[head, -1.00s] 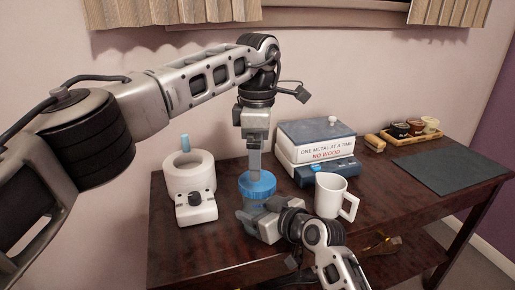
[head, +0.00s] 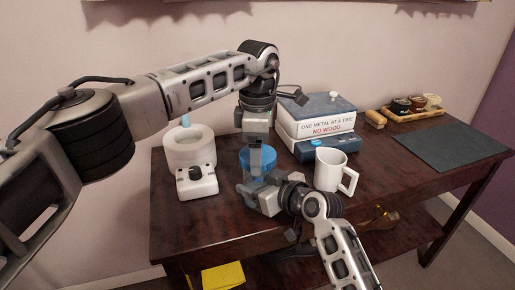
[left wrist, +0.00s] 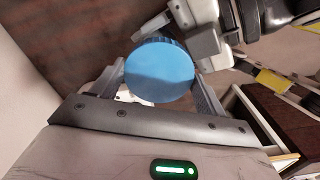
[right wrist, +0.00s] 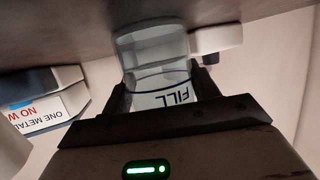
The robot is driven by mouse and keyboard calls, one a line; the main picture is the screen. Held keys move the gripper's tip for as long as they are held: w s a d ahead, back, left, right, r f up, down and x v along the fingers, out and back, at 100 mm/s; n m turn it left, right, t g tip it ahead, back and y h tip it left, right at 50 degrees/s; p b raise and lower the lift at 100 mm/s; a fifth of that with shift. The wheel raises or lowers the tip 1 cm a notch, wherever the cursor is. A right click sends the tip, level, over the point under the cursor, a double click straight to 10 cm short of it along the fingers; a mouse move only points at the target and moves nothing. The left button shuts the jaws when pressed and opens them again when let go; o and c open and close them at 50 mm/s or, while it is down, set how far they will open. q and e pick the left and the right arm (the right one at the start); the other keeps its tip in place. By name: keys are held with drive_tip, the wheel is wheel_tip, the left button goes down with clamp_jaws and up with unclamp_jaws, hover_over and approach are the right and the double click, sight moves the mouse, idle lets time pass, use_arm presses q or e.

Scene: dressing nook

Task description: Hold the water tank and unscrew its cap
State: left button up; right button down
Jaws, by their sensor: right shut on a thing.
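The water tank stands on the dark table, with its round blue cap (head: 270,158) on top. The cap fills the space between the fingers of my left gripper (left wrist: 160,82), which points down from above in the head view (head: 257,168). These fingers are spread, one on each side of the cap; I cannot tell if they touch it. My right gripper (right wrist: 160,88) is shut on the clear tank body (right wrist: 150,48), which carries a "FILL" label. In the head view my right gripper (head: 254,192) hides most of the tank below the cap.
A white appliance (head: 190,148) with a dark knob stands to the left. A white mug (head: 330,170) is close to the right of my right gripper. Books (head: 318,125) lie behind it. A dark mat (head: 450,149) and a tray of small jars (head: 412,112) are farther right.

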use_arm(q)
drive_tip(key=n, duration=0.3)
drive_tip(key=shift+w, duration=0.1)
drive_tip(key=shift+a, duration=0.1)
drive_tip(key=o, duration=1.1)
drive_tip(key=shift+r, duration=0.1)
drive_tip(key=shift+r, duration=2.2)
use_arm(e)
drive_tip(key=shift+c, duration=1.6)
unclamp_jaws()
